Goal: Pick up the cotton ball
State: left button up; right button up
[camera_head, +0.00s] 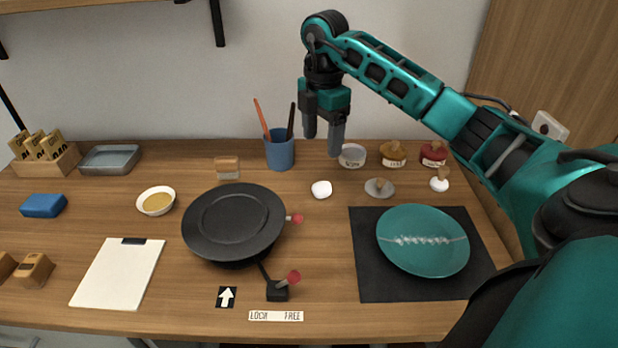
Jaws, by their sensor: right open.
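A small white rounded lump that looks like the cotton ball (321,189) lies on the wooden table, just right of the black turntable. My right gripper (323,143) hangs above the back of the table with its fingers pointing down. In the picture it is above the cotton ball and apart from it. Its two fingers are spread with nothing between them. My left gripper is not in view.
A blue cup (279,152) with tools stands left of the gripper. The black turntable (236,218) is left of the cotton ball. A teal plate (424,258) with a pale seam lies on a dark mat (375,290).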

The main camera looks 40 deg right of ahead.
send_over(324, 183)
jog(key=f, duration=0.6)
jog(key=shift+a, duration=0.2)
jog(key=shift+d+f, duration=0.2)
jog(key=shift+f, duration=2.95)
jog(key=c, duration=1.1)
